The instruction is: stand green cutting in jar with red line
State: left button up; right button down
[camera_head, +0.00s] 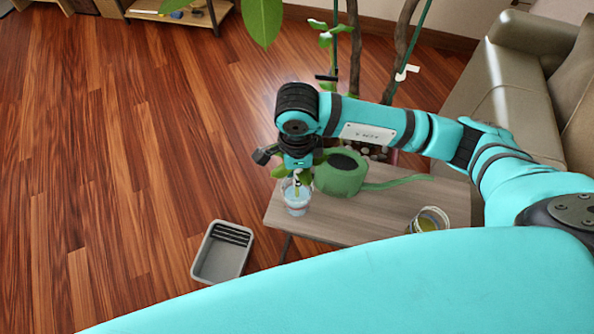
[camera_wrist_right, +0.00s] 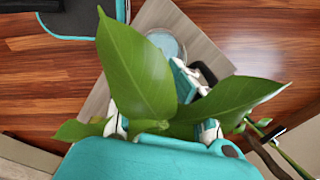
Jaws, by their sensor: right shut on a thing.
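My right gripper (camera_head: 298,170) is shut on the green cutting (camera_head: 305,177), just above a clear jar (camera_head: 296,203) at the left end of the low table. The cutting's stem shows below the gripper at the jar's mouth; I cannot tell how deep it reaches. The jar holds pale bluish liquid, with a faint reddish mark near its upper part. In the right wrist view, large leaves of the cutting (camera_wrist_right: 138,75) cover most of the gripper (camera_wrist_right: 165,128), and part of the jar's rim (camera_wrist_right: 165,42) shows behind them. My left gripper is out of view.
A green watering can (camera_head: 341,176) stands close right of the jar on the wooden table (camera_head: 345,226). Another jar (camera_head: 430,222) with yellowish contents stands at the table's right. A grey tray (camera_head: 205,262) lies on the floor.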

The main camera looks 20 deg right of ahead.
jog(key=shift+f+b, duration=2.2)
jog(key=shift+f, duration=0.2)
jog(key=c, duration=1.3)
grip_release()
jog(key=shift+c, duration=0.2)
jog(key=shift+c, duration=0.2)
jog(key=o, duration=0.4)
jog(key=shift+r, duration=0.1)
